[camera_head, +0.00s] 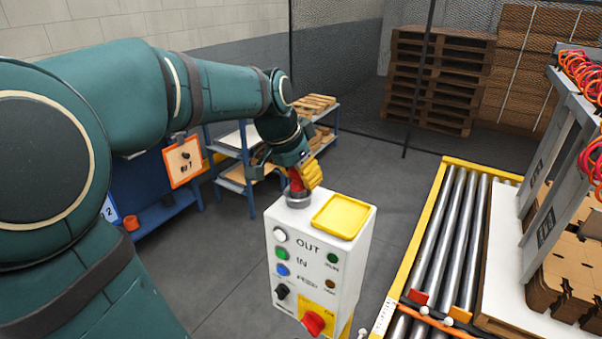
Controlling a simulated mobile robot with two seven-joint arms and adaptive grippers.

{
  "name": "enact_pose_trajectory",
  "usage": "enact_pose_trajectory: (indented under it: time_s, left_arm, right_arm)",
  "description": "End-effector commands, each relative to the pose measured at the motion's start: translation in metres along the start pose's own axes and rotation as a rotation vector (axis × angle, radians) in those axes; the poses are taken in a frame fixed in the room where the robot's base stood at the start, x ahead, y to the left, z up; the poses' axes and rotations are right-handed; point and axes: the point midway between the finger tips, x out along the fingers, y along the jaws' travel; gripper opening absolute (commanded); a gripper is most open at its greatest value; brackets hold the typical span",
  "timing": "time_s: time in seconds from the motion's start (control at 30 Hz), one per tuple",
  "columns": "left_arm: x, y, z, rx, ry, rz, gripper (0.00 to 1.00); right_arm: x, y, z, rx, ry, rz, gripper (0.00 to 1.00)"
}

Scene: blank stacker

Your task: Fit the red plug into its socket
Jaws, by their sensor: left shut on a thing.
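The red plug (296,181) stands above the grey round socket (298,198) on top of the white control box (285,217). My left gripper (302,176), with yellow fingers, is shut on the red plug from above. The plug's lower end meets the socket's rim in this view; I cannot tell how deep it sits. The fingers hide part of the plug. My right gripper is not in view.
A yellow tray (342,217) lies on the box top, right of the socket. A red knob (314,323) sticks out low on the box front. A roller conveyor (440,240) runs at right. Blue shelves (236,165) stand behind; grey floor (385,190) lies between.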

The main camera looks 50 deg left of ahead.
Motion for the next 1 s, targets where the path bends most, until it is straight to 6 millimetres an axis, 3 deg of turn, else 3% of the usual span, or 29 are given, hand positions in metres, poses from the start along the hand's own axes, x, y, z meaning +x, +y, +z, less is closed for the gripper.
enact_pose_trajectory:
  time_s: [0.73,0.77,0.83,1.0]
  left_arm:
    - [0.0098,-0.0002,0.0041,0.0,0.0,0.0,0.01]
    - [0.0093,-0.0002,0.0039,0.0,0.0,0.0,0.51]
    - [0.0091,-0.0002,0.0038,0.0,0.0,0.0,0.76]
    - [0.009,-0.0002,0.0038,0.0,0.0,0.0,0.76]
  right_arm:
    - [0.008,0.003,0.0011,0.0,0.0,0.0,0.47]
    - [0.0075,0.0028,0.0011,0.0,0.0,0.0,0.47]
    - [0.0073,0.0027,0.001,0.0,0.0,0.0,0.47]
    - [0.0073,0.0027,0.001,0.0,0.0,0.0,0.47]
